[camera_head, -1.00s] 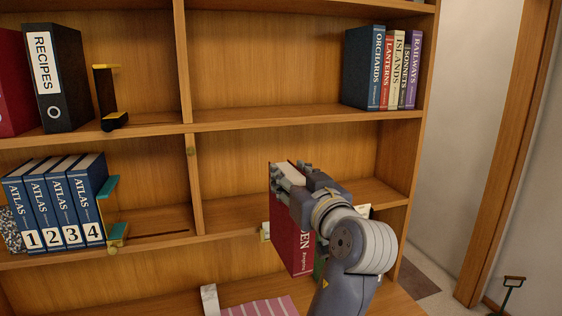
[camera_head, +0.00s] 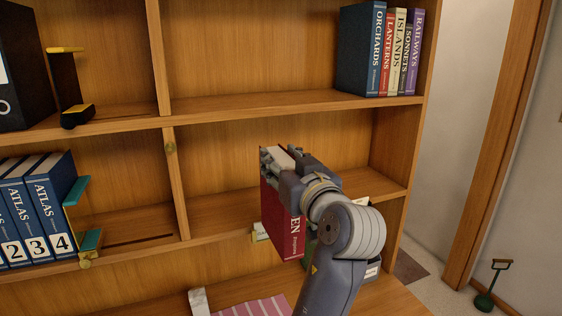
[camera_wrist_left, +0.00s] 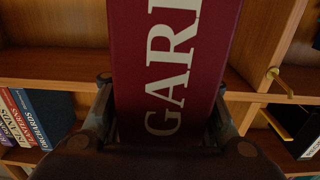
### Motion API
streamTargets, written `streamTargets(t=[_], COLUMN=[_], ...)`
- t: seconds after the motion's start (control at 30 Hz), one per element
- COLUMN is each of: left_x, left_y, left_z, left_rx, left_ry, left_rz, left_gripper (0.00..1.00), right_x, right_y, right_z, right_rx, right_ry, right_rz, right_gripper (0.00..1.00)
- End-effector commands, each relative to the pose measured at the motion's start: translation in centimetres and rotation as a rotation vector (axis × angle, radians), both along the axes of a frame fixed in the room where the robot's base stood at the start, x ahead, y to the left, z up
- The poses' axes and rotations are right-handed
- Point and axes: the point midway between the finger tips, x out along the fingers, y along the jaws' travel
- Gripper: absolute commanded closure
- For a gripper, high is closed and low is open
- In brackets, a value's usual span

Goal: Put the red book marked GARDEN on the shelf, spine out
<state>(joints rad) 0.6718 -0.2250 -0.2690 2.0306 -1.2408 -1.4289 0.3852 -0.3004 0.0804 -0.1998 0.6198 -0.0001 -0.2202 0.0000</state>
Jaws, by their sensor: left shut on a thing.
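The red book marked GARDEN (camera_head: 283,222) is upright in my left gripper (camera_head: 283,160), in front of the shelf unit (camera_head: 260,103). Its spine faces out toward the head camera, with only the end of the title showing below my gripper. In the left wrist view the red book (camera_wrist_left: 165,60) fills the middle, its letters "GAR" large, with a finger of my left gripper (camera_wrist_left: 165,120) on each side. The gripper is shut on the book near its top. My right gripper is not in view.
The upper right compartment holds ORCHARDS (camera_head: 362,50) and several other books at its right end, with free room to their left. Blue ATLAS volumes (camera_head: 42,205) stand lower left beside a teal bookend (camera_head: 80,210). A striped cloth (camera_head: 255,307) lies on the lower surface.

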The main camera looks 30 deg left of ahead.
Motion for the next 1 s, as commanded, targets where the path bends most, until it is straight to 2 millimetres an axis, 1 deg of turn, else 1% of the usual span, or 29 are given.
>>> streamTargets(t=[0.1,0.27,0.47,1.0], left_x=[-0.1,0.7,1.9,5.8], left_y=[-0.1,0.9,2.3,6.9], left_z=[0.1,0.3,0.3,0.3], left_rx=[-0.003,0.002,0.000,0.001], left_ry=[-0.002,-0.001,-0.003,-0.002], left_rz=[0.001,0.002,0.003,0.003], left_gripper=[1.00,1.00,1.00,1.00], right_x=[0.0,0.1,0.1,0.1], right_y=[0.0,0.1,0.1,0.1], right_z=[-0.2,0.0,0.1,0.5], right_rx=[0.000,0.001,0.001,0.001], right_ry=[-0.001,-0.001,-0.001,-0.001], right_rz=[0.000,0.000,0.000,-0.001], right_gripper=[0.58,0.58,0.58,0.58])
